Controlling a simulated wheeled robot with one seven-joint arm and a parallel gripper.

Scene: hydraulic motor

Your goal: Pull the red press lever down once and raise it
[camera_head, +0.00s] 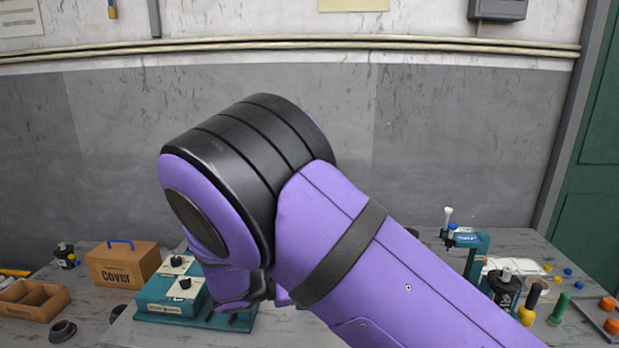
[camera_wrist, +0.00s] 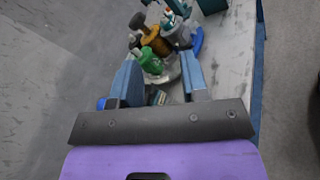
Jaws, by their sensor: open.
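I cannot make out a red lever in either view. A teal press-like stand (camera_head: 474,255) with a white-topped upright handle (camera_head: 447,216) stands on the right of the bench in the head view. My gripper (camera_wrist: 159,62) shows in the wrist view with its two blue fingers apart and nothing held between them. Tools with a green handle (camera_wrist: 151,62) and an orange-brown handle (camera_wrist: 156,41) show just beyond the fingers. My gripper is hidden in the head view, where my purple arm covers the middle of the bench.
A black bottle (camera_head: 505,289) and green and orange handled tools stand at the right, near a panel with orange buttons (camera_head: 608,304).

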